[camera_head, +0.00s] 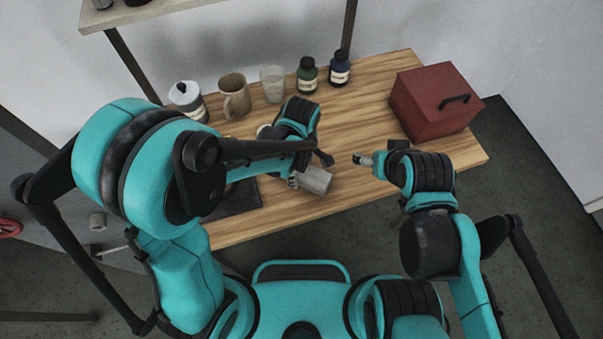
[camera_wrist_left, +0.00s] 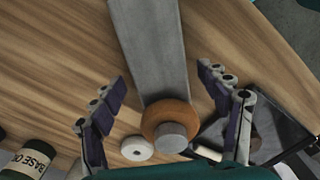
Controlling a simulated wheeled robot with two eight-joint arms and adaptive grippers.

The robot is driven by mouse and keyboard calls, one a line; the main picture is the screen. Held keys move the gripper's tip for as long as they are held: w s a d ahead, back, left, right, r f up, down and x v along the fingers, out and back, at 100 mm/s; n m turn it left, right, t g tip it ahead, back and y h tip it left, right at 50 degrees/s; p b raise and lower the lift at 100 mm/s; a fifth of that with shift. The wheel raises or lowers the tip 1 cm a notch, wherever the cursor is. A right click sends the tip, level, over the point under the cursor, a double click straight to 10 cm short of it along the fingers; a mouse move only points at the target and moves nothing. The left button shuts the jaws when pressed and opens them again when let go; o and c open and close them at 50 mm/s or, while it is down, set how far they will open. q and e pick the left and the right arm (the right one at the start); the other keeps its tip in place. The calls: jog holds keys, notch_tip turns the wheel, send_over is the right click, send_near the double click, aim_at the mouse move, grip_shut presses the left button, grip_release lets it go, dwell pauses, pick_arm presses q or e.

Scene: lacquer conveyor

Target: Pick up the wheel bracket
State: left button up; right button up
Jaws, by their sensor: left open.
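The wheel bracket shows in the left wrist view as a long grey metal plate (camera_wrist_left: 148,45) with an orange-brown wheel (camera_wrist_left: 168,117) and a grey hub at its lower end. My left gripper (camera_wrist_left: 163,78) is open, with one finger on each side of the bracket and visible gaps to both. In the head view a grey metal part (camera_head: 316,180), seemingly the bracket's plate, shows by my left gripper (camera_head: 309,168); the arm hides the rest. My right gripper (camera_head: 366,160) is over the table's right part, away from the bracket; its opening is unclear.
A red toolbox (camera_head: 433,103) stands on the right of the wooden table (camera_head: 375,87). A white jar (camera_head: 188,102), a mug (camera_head: 236,97), a glass (camera_head: 272,84) and two bottles (camera_head: 308,76) line the back. A dark tray (camera_head: 240,198) lies front left. A white ring (camera_wrist_left: 137,148) sits beside the wheel.

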pick_arm(q)
jog(key=shift+f, duration=0.7)
grip_shut()
